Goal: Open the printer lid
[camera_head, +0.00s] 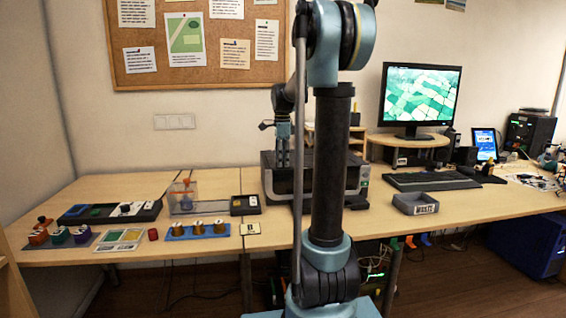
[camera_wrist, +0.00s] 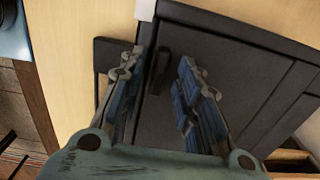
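The dark printer (camera_head: 356,180) stands on the desk, its middle hidden behind my arm in the head view. Its lid looks flat and closed. In the wrist view, the dark lid (camera_wrist: 225,62) lies below my gripper, with a small black handle (camera_wrist: 159,72) near its edge. My gripper (camera_wrist: 161,58) is open, with its two blue-grey fingers apart on either side of the handle. Nothing is held between them. In the head view my gripper (camera_head: 283,160) hangs over the left part of the printer. Whether a finger touches the printer cannot be told.
A monitor (camera_head: 420,95) stands behind. The front desk strip is mostly clear.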

